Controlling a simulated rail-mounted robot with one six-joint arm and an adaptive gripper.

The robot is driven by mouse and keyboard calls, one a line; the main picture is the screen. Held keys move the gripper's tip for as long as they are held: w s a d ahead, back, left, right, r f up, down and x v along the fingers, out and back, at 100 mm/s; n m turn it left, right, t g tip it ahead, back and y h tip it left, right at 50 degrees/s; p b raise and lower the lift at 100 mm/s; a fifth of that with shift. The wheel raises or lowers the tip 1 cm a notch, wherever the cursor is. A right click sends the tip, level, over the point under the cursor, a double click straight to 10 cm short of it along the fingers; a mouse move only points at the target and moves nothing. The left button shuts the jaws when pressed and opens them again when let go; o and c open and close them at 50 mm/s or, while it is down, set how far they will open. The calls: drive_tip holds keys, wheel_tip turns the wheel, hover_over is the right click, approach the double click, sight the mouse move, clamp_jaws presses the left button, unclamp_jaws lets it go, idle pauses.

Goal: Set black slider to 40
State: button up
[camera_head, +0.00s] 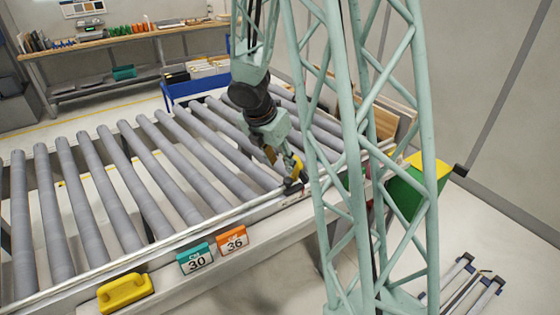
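My gripper (293,174) points down at the front rail of the roller conveyor (185,245), right of the number cards. Its yellow-tipped fingers are small and partly hidden by my arm and the pale green lattice column. A small dark piece (292,187) shows at the rail right under the fingers; it may be the black slider, but I cannot tell for sure. I cannot tell whether the fingers touch or grip it. A teal card reading 30 (196,259) and an orange card reading 36 (233,240) hang on the rail's front. No mark reading 40 is visible.
A yellow handle-like block (126,292) sits on the rail at the lower left. The grey rollers (120,190) are bare. A green and yellow bin (418,188) stands right of the column. A workbench (130,35) with tools and a blue cart (190,84) stand behind.

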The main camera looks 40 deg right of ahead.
drive_tip(key=shift+a+r, duration=0.2)
drive_tip(key=shift+r, duration=0.15)
idle(0.7)
drive_tip(key=s+a+r+m+t+b, duration=0.1)
drive_tip(key=s+a+r+m+b, duration=0.3)
drive_tip(key=s+a+r+m, duration=0.85)
drive_tip(key=s+a+r+m+t+y+b, duration=0.1)
drive_tip(key=s+a+r+m+y+b, duration=0.1)
drive_tip(key=s+a, duration=0.6)
drive_tip(key=s+a+r+m+y+b, duration=0.1)
drive_tip(key=s+a+r+m, duration=0.3)
drive_tip(key=s+a, duration=0.5)
drive_tip(key=shift+a+m+t+y+b, duration=0.35)
drive_tip(key=shift+m+y, duration=0.35)
drive_tip(key=shift+m, duration=0.45)
drive_tip(key=shift+s+d, duration=0.1)
